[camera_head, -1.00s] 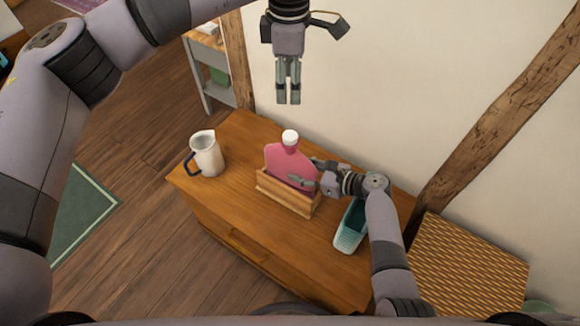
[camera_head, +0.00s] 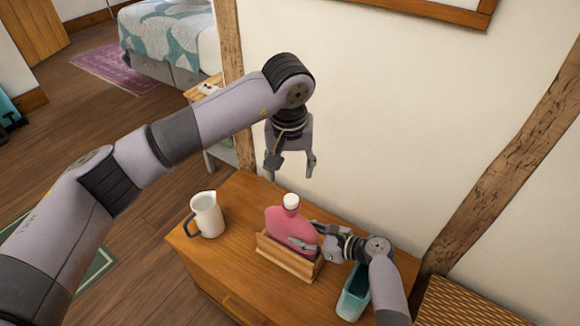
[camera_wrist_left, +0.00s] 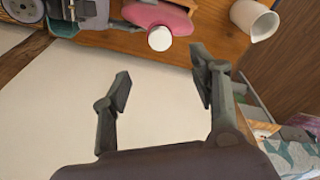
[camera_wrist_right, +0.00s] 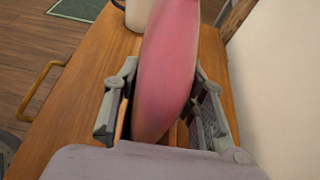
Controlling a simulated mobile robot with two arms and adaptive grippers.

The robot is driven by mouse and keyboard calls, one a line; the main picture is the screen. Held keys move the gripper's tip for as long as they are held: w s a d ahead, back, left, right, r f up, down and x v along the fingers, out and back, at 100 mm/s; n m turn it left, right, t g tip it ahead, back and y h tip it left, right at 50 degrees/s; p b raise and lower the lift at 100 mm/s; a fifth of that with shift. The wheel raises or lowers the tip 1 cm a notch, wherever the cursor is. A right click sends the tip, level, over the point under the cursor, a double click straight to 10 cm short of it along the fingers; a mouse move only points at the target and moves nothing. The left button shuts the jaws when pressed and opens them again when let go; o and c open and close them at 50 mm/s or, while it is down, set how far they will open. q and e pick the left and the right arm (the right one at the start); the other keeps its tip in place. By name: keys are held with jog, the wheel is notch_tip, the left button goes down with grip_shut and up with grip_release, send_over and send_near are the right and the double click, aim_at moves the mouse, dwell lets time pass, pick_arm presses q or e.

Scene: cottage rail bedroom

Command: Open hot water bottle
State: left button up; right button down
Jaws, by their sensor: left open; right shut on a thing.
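The pink hot water bottle (camera_head: 290,228) stands upright in a wooden holder (camera_head: 287,257) on the dresser. Its white cap (camera_head: 291,202) is on top. My right gripper (camera_head: 311,241) is shut on the side of the bottle; in the right wrist view the pink body (camera_wrist_right: 168,70) is between its fingers (camera_wrist_right: 165,105). My left gripper (camera_head: 291,167) is open and empty, above the bottle and apart from it. In the left wrist view the cap (camera_wrist_left: 160,38) and the bottle (camera_wrist_left: 160,17) lie beyond the open fingers (camera_wrist_left: 162,85).
A white pitcher (camera_head: 206,214) with a blue handle stands left on the dresser (camera_head: 195,262). A teal container (camera_head: 354,293) stands at right, near my right arm. The wall (camera_head: 380,120) is close behind. A woven-top piece (camera_head: 470,305) is at lower right.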

aim_at(291, 199)
pick_arm(q)
jog(key=shift+m, duration=0.4)
jog(key=f, duration=0.4)
jog(key=w+f, duration=0.1)
jog(key=f, duration=0.7)
jog(key=shift+w+d, duration=0.1)
jog(key=shift+w, duration=0.25)
jog(key=shift+c, duration=0.4)
